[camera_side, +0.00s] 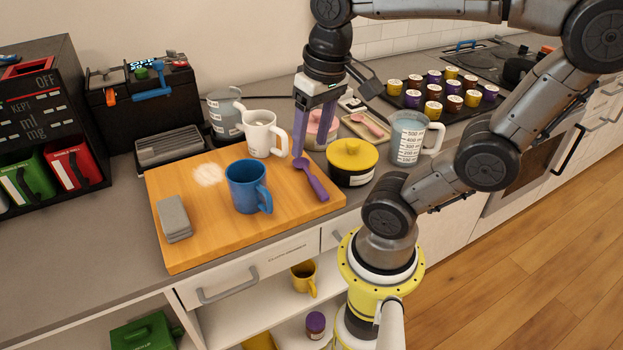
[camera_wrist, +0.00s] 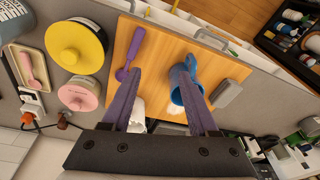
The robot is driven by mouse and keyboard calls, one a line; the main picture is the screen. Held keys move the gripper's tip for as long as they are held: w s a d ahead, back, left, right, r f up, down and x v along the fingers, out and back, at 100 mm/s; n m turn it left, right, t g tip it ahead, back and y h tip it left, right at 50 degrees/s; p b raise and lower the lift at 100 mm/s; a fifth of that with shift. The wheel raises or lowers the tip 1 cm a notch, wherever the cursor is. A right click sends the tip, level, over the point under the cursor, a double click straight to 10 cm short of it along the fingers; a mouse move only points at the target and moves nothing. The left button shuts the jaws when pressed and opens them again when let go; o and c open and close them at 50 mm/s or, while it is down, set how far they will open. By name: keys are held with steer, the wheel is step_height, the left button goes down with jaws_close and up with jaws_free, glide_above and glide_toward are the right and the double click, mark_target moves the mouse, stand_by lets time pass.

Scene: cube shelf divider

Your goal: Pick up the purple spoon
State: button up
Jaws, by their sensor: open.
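The purple spoon (camera_side: 315,183) lies on the right part of the wooden cutting board (camera_side: 205,240). Its bowl points to the back and its handle toward the front right. In the wrist view the spoon (camera_wrist: 133,50) lies on the board, left of the blue mug, with its bowl close to the left finger's tip in the picture. My gripper (camera_side: 312,150) points down above the back right of the board with its purple fingers apart. In the wrist view the gripper (camera_wrist: 165,72) is open with nothing held between the fingers. How high the fingertips are above the spoon is hard to tell.
A blue mug (camera_side: 246,188) and a grey block (camera_side: 174,219) stand on the board. A white mug (camera_side: 262,134) is at its back edge. A yellow-lidded pot (camera_side: 352,162), a pink-lidded jar (camera_side: 320,127) and a measuring jug (camera_side: 408,138) stand to the right.

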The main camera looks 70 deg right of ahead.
steer(key=d+m+g, duration=0.2)
steer(key=d+m, duration=0.2)
steer(key=d, duration=0.1)
glide_above(316, 183)
steer(key=f, duration=0.9)
steer(key=shift+s+a, duration=0.15)
steer(key=shift+s, duration=0.25)
steer(key=shift+w+d+f, duration=0.1)
steer(key=shift+w+f, duration=0.1)
steer(key=shift+f, duration=1.15)
steer(key=shift+w+d+f, duration=0.1)
steer(key=shift+w+f, duration=0.05)
steer(key=shift+f, duration=1.2)
jaws_close()
